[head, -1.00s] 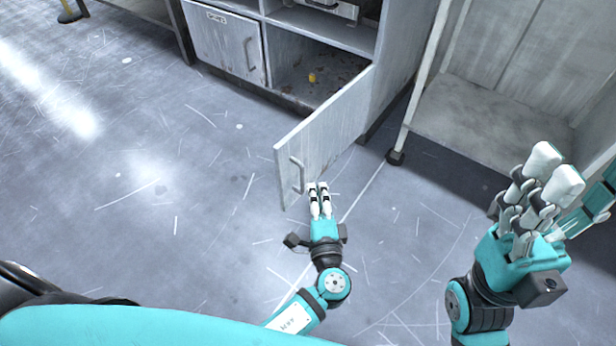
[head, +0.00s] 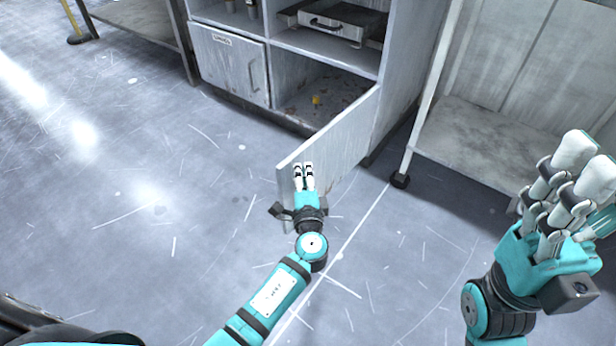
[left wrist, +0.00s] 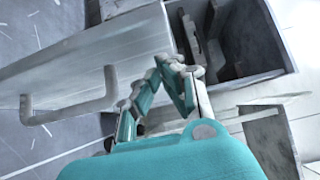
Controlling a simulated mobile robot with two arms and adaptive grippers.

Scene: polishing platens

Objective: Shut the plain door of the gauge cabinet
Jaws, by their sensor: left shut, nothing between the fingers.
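The plain door (head: 345,139) of the gauge cabinet (head: 402,70) stands wide open, swung out from the cabinet's right side over the floor. Its bar handle shows in the left wrist view (left wrist: 68,112); in the head view my gripper hides it. My left gripper (head: 303,168) is shut and empty, in front of the door near its free edge. I cannot tell whether it touches the door. My right gripper (head: 580,165) is raised at the right, away from the door; its fingers overlap in view.
The labelled door (head: 229,62) beside the opening is shut. A small yellow object (head: 316,99) lies inside the open compartment, and a drawer-like case (head: 333,25) sits on the shelf above. A wheeled table (head: 470,140) stands to the right.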

